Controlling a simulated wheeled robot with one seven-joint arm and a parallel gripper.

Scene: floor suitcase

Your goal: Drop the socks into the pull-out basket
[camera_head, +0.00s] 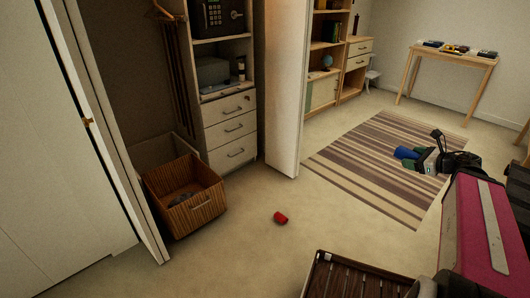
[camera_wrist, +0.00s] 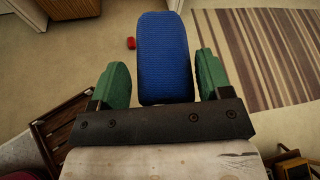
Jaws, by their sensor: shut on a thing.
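My gripper (camera_wrist: 163,80) has two green finger pads and is shut on a blue, knitted-looking bundle (camera_wrist: 160,50), which looks like rolled socks. In the head view my gripper (camera_head: 424,160) is at the right, holding the blue bundle (camera_head: 405,153) in the air with the striped rug behind it. The pull-out basket (camera_head: 200,212) is a striped wooden box, pulled out at the lower left of the open closet and open at the top. Something dark (camera_head: 182,196) lies inside it. My gripper is well to the right of the basket.
A small red object (camera_head: 281,217) lies on the floor between the basket and my arm. A dark slatted wooden piece (camera_head: 350,280) stands at the bottom. The white closet door (camera_head: 284,90) stands open right of the drawers (camera_head: 231,130). The floor before the basket is clear.

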